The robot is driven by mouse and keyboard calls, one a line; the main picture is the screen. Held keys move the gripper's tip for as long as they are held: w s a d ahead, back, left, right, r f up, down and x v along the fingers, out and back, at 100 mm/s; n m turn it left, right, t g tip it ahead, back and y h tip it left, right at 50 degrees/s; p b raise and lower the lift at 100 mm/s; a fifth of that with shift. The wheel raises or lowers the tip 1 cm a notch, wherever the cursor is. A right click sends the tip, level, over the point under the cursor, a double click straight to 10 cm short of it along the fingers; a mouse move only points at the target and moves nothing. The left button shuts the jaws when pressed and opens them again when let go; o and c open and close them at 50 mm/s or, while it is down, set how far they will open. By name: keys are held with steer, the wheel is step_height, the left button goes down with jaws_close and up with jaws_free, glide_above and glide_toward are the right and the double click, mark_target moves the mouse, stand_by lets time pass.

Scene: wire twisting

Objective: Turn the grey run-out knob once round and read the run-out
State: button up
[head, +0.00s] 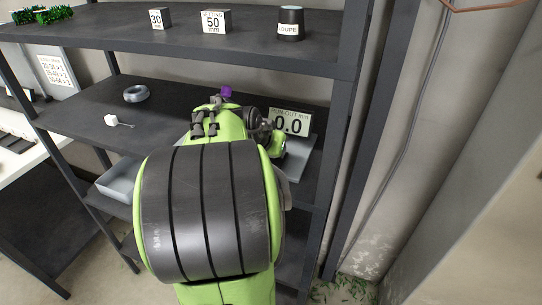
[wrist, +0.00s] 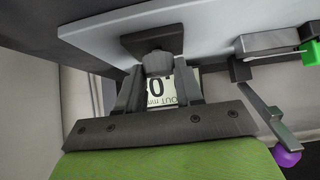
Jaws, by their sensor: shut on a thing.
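The grey run-out knob (wrist: 157,62) sits between the two fingertips of my gripper (wrist: 159,75) in the wrist view, and the gripper is shut on it. A dark square block (wrist: 153,42) is behind the knob on a light grey plate. The white run-out display (head: 289,123) reads 0.0 in the head view, on the middle shelf. Part of this display (wrist: 158,92) shows upside down between my fingers in the wrist view. In the head view my own arm hides the knob and most of the run-out stand.
A purple ball (wrist: 286,157) is at the wrist view's right. The upper shelf (head: 120,36) holds a loupe (head: 289,24) and number blocks. A post (head: 345,115) stands right of the display.

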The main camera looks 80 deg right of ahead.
steer(key=n+t+b, duration=0.1)
steer(key=n+t, duration=0.1)
steer(key=n+b, duration=0.1)
steer(key=shift+s+f+n+t+b, duration=0.15)
steer(key=shift+s+n+t+b, duration=0.15)
steer(key=shift+t, duration=0.1)
steer(key=shift+n+t+y+b, duration=0.4)
steer(key=shift+n+t+b, duration=0.45)
steer(key=shift+n, duration=0.35)
steer(key=shift+n+t, duration=0.25)
steer(key=shift+n, duration=0.05)
steer(key=o, duration=1)
steer(key=shift+o, duration=0.2)
steer(key=shift+r, duration=0.2)
steer(key=p+v, duration=0.2)
steer(key=v, duration=1.3)
steer(key=shift+a+r, duration=0.2)
steer(key=shift+r, duration=0.05)
